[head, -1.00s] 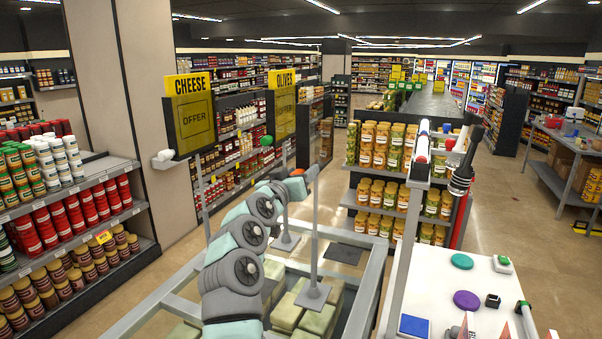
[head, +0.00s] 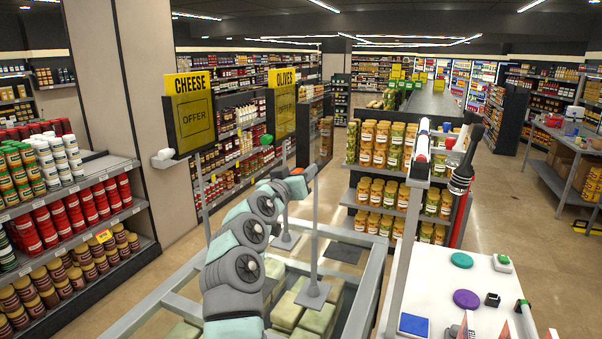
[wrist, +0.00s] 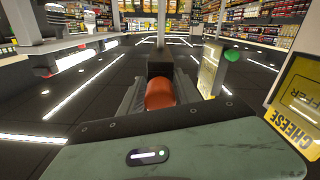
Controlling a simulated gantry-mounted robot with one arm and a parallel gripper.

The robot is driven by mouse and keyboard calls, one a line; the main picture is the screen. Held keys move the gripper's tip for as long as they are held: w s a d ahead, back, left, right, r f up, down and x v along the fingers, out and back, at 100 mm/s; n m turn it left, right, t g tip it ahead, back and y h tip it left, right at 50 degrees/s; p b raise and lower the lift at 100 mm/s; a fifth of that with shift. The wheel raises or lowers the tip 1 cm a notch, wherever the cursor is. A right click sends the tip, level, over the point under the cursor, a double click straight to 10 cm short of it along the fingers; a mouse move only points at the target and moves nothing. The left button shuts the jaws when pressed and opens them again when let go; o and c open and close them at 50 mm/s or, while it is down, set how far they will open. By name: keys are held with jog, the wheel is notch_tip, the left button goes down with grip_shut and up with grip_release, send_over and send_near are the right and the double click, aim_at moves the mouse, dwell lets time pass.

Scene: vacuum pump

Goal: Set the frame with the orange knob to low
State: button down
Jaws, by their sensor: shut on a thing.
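The orange knob (wrist: 160,94) sits between the fingers of my gripper (wrist: 160,100) in the wrist view. In the head view a small orange-red patch (head: 297,171) shows at the end of my arm. The gripper hides how the knob joins the post. The yellow CHEESE frame (head: 190,120) and the yellow OLIVES frame (head: 282,108) stand behind to the left. A green knob (head: 266,140) shows beside the OLIVES frame.
A grey-railed bin (head: 352,240) holding pale green blocks lies under the arm. A white table (head: 440,275) with coloured discs and small items stands at right. A jar shelf (head: 385,178) is behind, and a shelf of cans (head: 70,235) is at left.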

dwell(0.5)
notch_tip(320, 180, down, 23)
jog(key=b, duration=1.6)
jog(key=shift+r, duration=0.15)
jog(key=c, duration=1.1)
grip_release()
jog(key=shift+a, duration=0.1)
jog(key=shift+c, duration=0.2)
jog(key=shift+o, duration=0.4)
jog(key=shift+r, duration=0.1)
jog(key=shift+s, duration=0.1)
